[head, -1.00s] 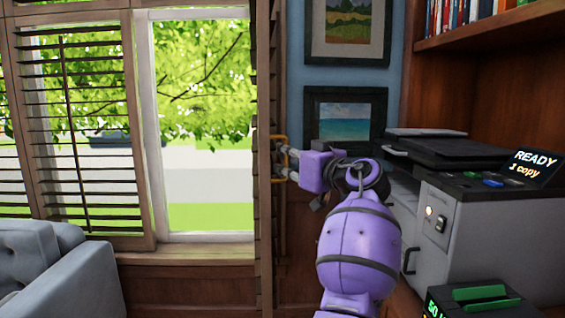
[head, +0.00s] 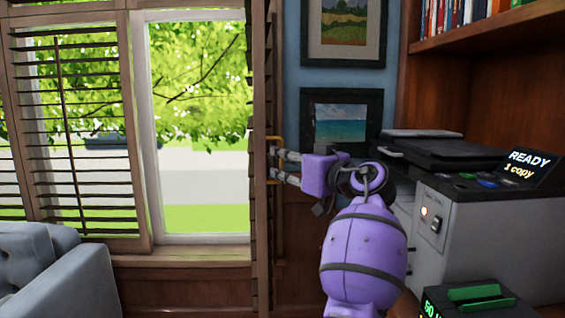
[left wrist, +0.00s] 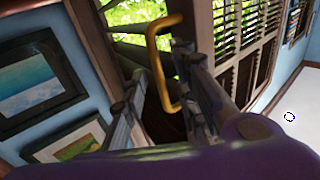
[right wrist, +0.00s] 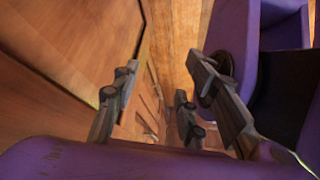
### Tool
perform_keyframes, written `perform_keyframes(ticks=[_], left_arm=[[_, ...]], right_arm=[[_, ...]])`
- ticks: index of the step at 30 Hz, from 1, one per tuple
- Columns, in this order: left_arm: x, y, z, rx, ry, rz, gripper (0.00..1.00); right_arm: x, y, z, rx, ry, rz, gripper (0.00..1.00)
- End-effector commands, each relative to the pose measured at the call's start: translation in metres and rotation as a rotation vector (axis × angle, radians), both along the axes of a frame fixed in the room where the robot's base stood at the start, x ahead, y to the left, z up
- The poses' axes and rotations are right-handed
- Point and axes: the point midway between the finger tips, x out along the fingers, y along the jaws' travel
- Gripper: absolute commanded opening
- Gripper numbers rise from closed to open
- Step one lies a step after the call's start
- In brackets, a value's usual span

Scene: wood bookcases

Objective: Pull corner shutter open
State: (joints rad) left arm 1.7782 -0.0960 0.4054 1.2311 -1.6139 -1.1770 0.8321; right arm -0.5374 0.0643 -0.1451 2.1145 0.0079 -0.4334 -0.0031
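The corner shutter (head: 262,130) is a brown louvred wood panel, seen nearly edge-on beside the window in the head view. Its yellow handle (head: 273,160) sticks out on the right side, and it also shows in the left wrist view (left wrist: 181,70). My left gripper (head: 280,166) is open at the handle. In the left wrist view its fingers (left wrist: 165,105) are apart, with the handle close to the right finger; I cannot tell whether they touch. My right gripper (right wrist: 148,85) is open and empty, facing wood surfaces in the right wrist view.
A printer (head: 460,210) and wood bookcase (head: 470,90) stand to the right. Framed pictures (head: 341,125) hang on the blue wall behind my left gripper. A grey sofa (head: 60,275) is at lower left. Another louvred shutter (head: 75,130) covers the window's left part.

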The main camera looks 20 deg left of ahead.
Motion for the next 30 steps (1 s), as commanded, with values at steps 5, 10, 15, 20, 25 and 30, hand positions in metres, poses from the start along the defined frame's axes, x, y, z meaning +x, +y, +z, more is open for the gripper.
perform_keyframes(ticks=[5,10,15,20,25,30], left_arm=[[-0.022,-0.033,-0.001,0.0,0.001,-0.004,0.27],[-0.042,-0.061,-0.001,-0.001,0.002,-0.003,0.27],[-0.054,-0.078,-0.002,-0.001,0.004,-0.001,0.27],[-0.058,-0.084,-0.001,-0.001,0.003,-0.001,0.27],[-0.058,-0.084,-0.001,-0.001,0.003,-0.001,0.27],[-0.058,-0.084,-0.001,-0.001,0.003,-0.001,0.27]], right_arm=[[0.001,0.0,0.0,0.001,-0.002,0.001,0.4],[0.001,0.001,0.0,0.001,-0.003,0.001,0.4],[0.002,0.001,0.0,0.0,-0.003,0.001,0.4],[0.002,0.001,0.0,0.0,-0.003,0.001,0.4],[0.002,0.001,0.0,0.001,-0.003,0.002,0.4],[0.002,0.001,0.0,0.001,-0.004,0.002,0.4]])
